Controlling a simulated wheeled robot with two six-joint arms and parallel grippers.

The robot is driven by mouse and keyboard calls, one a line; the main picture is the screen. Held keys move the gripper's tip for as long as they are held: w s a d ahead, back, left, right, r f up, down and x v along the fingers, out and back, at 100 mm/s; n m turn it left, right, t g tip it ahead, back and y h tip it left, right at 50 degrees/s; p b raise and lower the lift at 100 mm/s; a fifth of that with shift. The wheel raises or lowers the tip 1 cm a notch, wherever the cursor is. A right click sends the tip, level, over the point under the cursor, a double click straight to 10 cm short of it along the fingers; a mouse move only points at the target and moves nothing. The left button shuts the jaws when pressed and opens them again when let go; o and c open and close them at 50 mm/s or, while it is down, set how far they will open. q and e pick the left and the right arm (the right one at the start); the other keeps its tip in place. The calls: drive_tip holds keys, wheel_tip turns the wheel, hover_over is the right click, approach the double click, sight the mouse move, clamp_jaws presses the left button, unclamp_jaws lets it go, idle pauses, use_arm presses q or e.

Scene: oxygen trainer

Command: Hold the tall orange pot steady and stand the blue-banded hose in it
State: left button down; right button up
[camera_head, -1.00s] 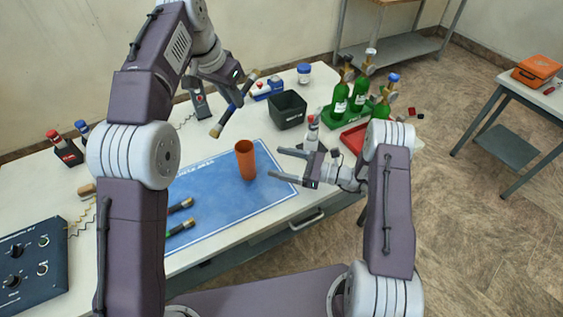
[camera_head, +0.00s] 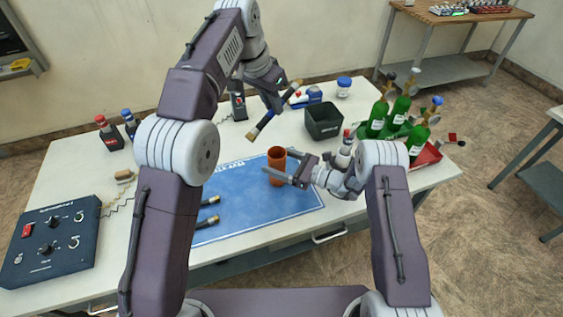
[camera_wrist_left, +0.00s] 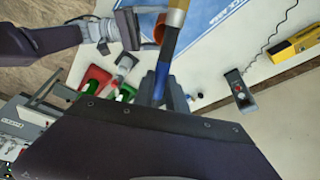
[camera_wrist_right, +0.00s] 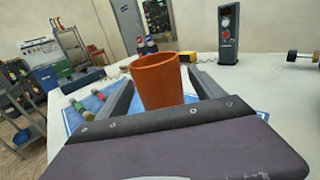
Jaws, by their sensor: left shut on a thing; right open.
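The tall orange pot (camera_head: 277,163) stands upright on the blue mat (camera_head: 240,190). My right gripper (camera_head: 285,165) is open, with one finger on each side of the pot; in the right wrist view the pot (camera_wrist_right: 158,82) stands between the fingers. I cannot tell whether either finger touches it. My left gripper (camera_head: 279,104) is shut on the blue-banded hose (camera_head: 263,124) and holds it tilted above the table, its brass end low, behind and left of the pot's mouth. The blue band (camera_wrist_left: 163,72) shows at the jaws in the left wrist view.
More hoses (camera_head: 208,201) lie on the mat's left part. A dark bin (camera_head: 323,122) stands behind the pot. Green bottles (camera_head: 377,118) and a red tray (camera_head: 428,156) are at the right, near my right arm. A dark control box (camera_head: 50,240) is at the left.

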sight(263, 119)
drive_tip(key=c, duration=1.5)
use_arm(q)
wheel_tip(263, 119, down, 13)
use_arm(e)
drive_tip(key=shift+o, duration=0.2)
use_arm(q)
drive_tip(key=c, duration=1.3)
unclamp_jaws()
drive_tip(key=v, duration=1.2)
drive_tip(key=shift+o, duration=0.2)
